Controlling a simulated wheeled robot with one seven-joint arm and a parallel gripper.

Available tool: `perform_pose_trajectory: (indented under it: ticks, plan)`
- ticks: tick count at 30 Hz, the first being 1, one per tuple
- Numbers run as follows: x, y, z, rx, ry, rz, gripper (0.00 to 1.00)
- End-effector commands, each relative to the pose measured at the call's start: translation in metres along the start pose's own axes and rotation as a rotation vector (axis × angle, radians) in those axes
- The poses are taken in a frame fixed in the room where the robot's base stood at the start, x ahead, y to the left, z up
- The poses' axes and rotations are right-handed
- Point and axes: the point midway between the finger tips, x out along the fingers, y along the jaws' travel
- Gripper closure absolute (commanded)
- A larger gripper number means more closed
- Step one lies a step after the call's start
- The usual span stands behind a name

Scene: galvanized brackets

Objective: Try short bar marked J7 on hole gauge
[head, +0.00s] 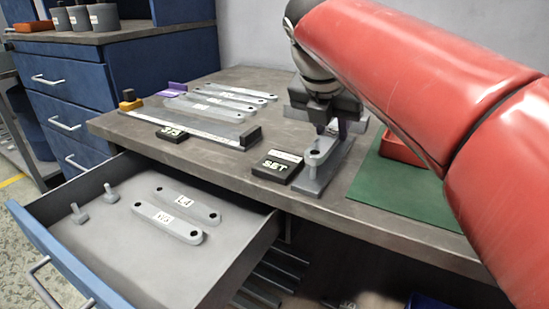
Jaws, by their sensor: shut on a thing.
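My gripper (331,122) is shut on a light grey short bar (319,149) near the front edge of the bench. The bar's near end, with a dark hole, shows below the jaws. Its far part is hidden by the gripper, and no J7 mark is visible. The bar is over a grey stand (309,187) that looks like the hole gauge. I cannot tell whether the bar rests on it or sits on any pin. A black block marked SET (278,166) lies just left of the stand.
Several labelled bars (222,101) lie on the bench behind a long gauge (196,125). An open drawer (110,235) below holds two bars (168,222) and two small pegs. A green mat (405,193) with a red tray (398,148) lies right, partly behind my arm.

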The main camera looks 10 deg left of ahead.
Motion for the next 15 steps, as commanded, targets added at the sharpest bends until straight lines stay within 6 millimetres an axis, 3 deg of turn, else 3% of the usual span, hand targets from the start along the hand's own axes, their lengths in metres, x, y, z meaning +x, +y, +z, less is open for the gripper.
perform_pose_trajectory:
  ticks: [15]
  plan:
    - [-0.0075, 0.0000, 0.0043, 0.000, -0.002, 0.001, 1.00]
